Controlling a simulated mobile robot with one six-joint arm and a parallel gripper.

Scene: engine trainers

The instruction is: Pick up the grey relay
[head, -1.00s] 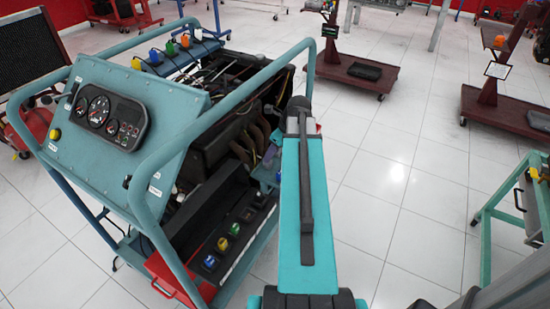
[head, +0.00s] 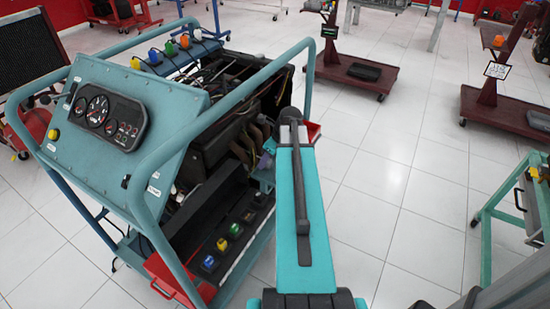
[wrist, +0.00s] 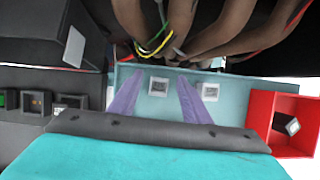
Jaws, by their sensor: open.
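My gripper (wrist: 161,78) shows in the wrist view as two purple fingers, spread apart with nothing held between them. They are over a teal shelf (wrist: 133,72) with two small pale-framed square pieces; one (wrist: 158,86) appears between the fingers, the other (wrist: 210,91) right of them. A dark block with a light grey end (wrist: 290,125) lies tilted in a red bin (wrist: 262,107) at the right. I cannot tell for sure which of these is the grey relay. In the head view my arm mostly hides this spot.
A black strip (wrist: 15,126) with a green piece and dark pieces lies left of the shelf. Brown hoses (wrist: 175,20) and wires hang close above the fingers. The trainer's teal frame rail (head: 250,78) runs beside my arm. Open floor (head: 375,210) lies to the right.

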